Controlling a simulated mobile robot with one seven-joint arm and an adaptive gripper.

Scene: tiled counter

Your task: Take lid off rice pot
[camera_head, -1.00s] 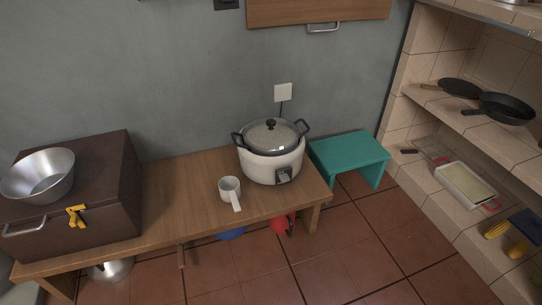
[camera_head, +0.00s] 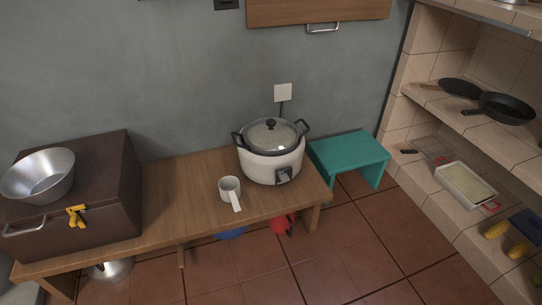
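The rice pot (camera_head: 272,169) is a white cooker with dark side handles and a switch panel on its front. It stands upright at the right end of the wooden bench. Its grey lid (camera_head: 264,135) sits on top of the pot and has a dark round knob (camera_head: 271,124) in the middle. My gripper is not in view, and nothing touches the lid.
A white cup with a handle (camera_head: 230,190) stands left of the pot on the bench (camera_head: 185,190). A dark brown box (camera_head: 110,200) with a metal bowl (camera_head: 38,177) is at the left. A teal stool (camera_head: 348,150) and tiled shelves (camera_head: 420,118) are at the right.

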